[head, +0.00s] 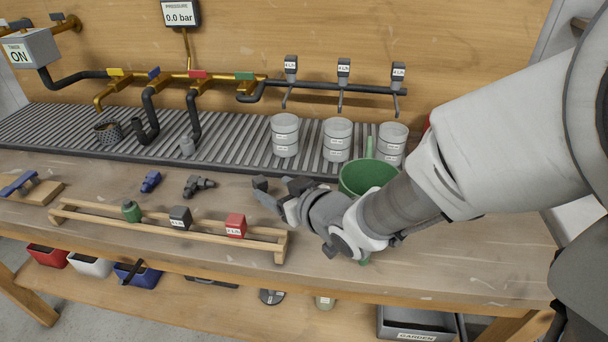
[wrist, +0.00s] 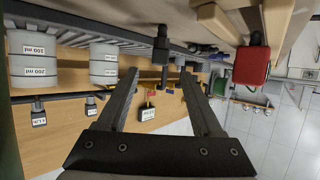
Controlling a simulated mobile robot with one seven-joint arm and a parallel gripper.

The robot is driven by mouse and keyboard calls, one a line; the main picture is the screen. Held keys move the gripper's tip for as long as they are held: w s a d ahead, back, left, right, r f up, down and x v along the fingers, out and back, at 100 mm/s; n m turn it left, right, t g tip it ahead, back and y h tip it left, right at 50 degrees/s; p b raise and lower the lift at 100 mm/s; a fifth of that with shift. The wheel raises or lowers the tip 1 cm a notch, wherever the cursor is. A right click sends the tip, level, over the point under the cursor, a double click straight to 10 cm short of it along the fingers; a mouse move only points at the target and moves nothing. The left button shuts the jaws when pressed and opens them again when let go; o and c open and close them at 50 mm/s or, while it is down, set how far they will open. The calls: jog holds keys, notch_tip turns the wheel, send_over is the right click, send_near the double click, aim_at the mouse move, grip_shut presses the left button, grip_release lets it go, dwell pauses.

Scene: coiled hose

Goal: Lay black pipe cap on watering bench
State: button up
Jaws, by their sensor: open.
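A small black fitting (head: 198,185) lies on the wooden worktop, left of my gripper; it looks like the black pipe cap, though its shape is too small to be sure. In the wrist view a dark piece (wrist: 162,45) shows beyond and between the fingers; I cannot tell if it is the same one. The watering bench (head: 235,150) is the grey ribbed surface along the back wall. My gripper (head: 268,190) is open and empty above the worktop, by the rack's right end. Its two fingers are spread apart in the wrist view (wrist: 162,100).
A wooden rack (head: 262,243) holds green, black and red drippers in front. White cups (head: 285,136) stand on the ribbed bench, and a green watering can (head: 362,178) is partly hidden behind my arm. A blue fitting (head: 150,181) lies farther left. Pipes reach down over the bench's left half.

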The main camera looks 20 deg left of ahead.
jog(key=b+v, duration=0.4)
jog(key=v, duration=0.2)
jog(key=shift+s+d, duration=0.2)
jog(key=shift+d, duration=0.1)
jog(key=shift+s, duration=0.1)
